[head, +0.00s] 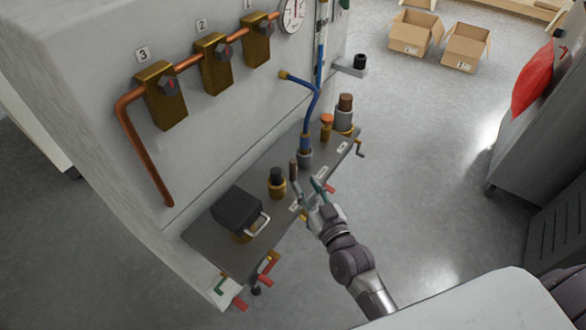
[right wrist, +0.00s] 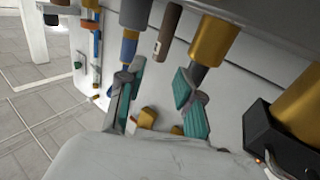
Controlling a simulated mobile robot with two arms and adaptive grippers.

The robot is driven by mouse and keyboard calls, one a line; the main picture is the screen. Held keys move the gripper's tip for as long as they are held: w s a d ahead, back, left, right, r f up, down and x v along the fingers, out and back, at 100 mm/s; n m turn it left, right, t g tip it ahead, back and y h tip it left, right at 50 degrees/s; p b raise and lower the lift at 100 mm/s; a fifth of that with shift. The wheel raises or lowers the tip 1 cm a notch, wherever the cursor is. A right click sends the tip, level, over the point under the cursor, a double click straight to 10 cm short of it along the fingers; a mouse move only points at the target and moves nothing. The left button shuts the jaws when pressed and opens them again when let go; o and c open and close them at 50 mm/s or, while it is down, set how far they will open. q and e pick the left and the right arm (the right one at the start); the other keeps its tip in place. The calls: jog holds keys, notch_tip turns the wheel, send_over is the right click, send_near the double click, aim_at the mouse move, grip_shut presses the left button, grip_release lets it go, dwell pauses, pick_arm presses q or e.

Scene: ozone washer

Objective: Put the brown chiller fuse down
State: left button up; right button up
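A slim brown cylinder, which I take for the brown chiller fuse (head: 293,170), stands upright on the dark shelf (head: 218,253). It is between a blue hose fitting and a black-topped brass fitting. My right gripper (head: 308,188) is at the shelf's front edge, close to it. In the right wrist view the shelf parts appear upside down. There the brown fuse (right wrist: 168,30) shows beyond my right gripper (right wrist: 158,95), whose teal-padded fingers are spread with nothing between them. The fuse's base is out of that view. My left gripper is not in view.
A black box with a handle (head: 238,210) sits left on the shelf. A blue hose (head: 312,103) drops to a grey socket (head: 305,157). A black-topped brass fitting (head: 277,184) and a brown-topped grey cylinder (head: 345,115) stand nearby. Red-handled valves (head: 265,278) jut from the front edge.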

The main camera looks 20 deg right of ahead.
aim_at(295, 167)
jog(key=w, duration=0.5)
jog(key=w+a+p, duration=0.1)
jog(key=w, duration=0.2)
jog(key=shift+w+f, duration=0.15)
jog(key=shift+w, duration=0.2)
grip_shut()
